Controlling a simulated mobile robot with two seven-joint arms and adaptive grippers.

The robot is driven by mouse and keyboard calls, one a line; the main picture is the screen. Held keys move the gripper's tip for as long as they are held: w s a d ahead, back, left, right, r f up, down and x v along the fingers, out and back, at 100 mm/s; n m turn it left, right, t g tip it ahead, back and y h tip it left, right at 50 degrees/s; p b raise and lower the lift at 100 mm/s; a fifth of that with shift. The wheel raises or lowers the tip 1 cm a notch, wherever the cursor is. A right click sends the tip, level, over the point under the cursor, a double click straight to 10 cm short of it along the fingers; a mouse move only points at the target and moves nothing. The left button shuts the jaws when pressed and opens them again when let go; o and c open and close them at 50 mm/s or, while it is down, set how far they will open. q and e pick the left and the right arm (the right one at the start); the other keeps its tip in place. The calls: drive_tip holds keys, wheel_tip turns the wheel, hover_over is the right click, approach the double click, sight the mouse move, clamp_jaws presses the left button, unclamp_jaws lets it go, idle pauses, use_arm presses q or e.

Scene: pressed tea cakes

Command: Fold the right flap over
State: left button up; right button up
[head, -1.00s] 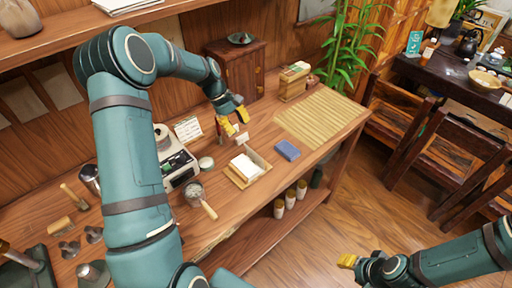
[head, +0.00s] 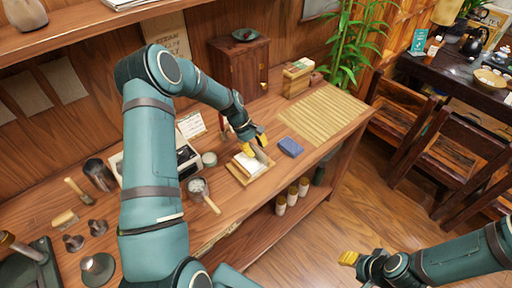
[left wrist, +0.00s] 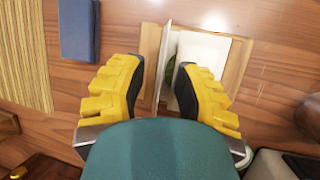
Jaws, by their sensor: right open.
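A wooden tray (head: 240,178) with white paper (head: 245,164) lies on the workbench, partly hidden by my left gripper. In the left wrist view, a flat white flap (left wrist: 205,52) lies on one side of the tray. A thin pale flap (left wrist: 164,45) stands nearly upright on the side towards the blue block. A little dark green shows between them. My left gripper (head: 258,147) is over the tray. In the left wrist view its yellow fingers (left wrist: 163,68) are apart, with the upright flap between them and no clear grip on it. My right gripper (head: 347,258) is open over the floor, away from the bench.
A blue block (head: 290,147) lies right of the tray, before a bamboo mat (head: 322,113). A handled strainer (head: 199,188), a small cup (head: 209,159) and a scale (head: 188,158) stand to the left. A wooden cabinet (head: 238,68) stands behind.

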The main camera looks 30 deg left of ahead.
use_arm(q)
clamp_jaws()
use_arm(e)
drive_tip(key=shift+f, duration=0.2)
